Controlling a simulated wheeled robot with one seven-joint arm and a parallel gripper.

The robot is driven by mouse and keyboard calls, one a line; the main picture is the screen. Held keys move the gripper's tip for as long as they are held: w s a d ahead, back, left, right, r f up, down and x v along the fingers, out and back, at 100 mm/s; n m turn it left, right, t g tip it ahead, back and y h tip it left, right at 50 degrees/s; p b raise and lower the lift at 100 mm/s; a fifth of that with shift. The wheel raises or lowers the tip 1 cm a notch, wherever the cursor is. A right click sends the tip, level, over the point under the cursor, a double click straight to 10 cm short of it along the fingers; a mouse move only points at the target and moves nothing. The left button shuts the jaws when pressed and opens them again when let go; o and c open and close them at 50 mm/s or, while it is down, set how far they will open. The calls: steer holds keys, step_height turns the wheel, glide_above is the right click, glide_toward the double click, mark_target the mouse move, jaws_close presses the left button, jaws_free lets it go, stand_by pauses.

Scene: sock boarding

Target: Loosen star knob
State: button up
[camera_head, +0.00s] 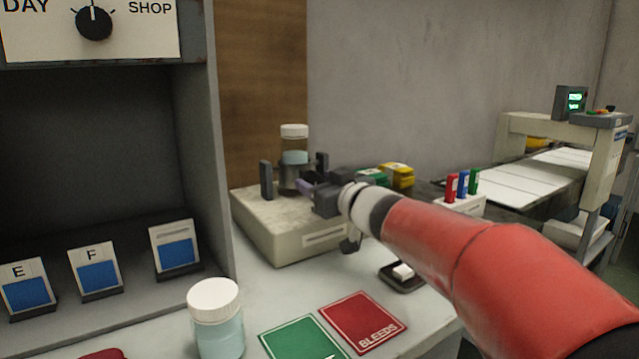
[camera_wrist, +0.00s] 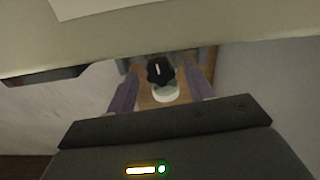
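The black star knob (camera_wrist: 160,70) shows in the wrist view, with a pale mark on its face. My gripper (camera_wrist: 162,78) is open there, its two purple fingers standing left and right of the knob with gaps on both sides. In the head view my gripper (camera_head: 306,186) reaches the front of a clamp on a beige box-shaped device (camera_head: 280,236). A jar with a white lid (camera_head: 294,143) stands upright in that clamp; its lid (camera_wrist: 165,93) also shows just beyond the knob in the wrist view. The knob is hidden behind my gripper in the head view.
A second white-lidded jar (camera_head: 215,318) stands on the counter near a green card (camera_head: 303,338) and a red BLEEDS card (camera_head: 362,322). A small black tray (camera_head: 402,276) lies under my arm. Yellow and green packs (camera_head: 397,174) sit behind my gripper. A cabinet wall (camera_head: 212,150) bounds the left.

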steer(key=c, duration=1)
steer(key=shift+o, duration=0.2)
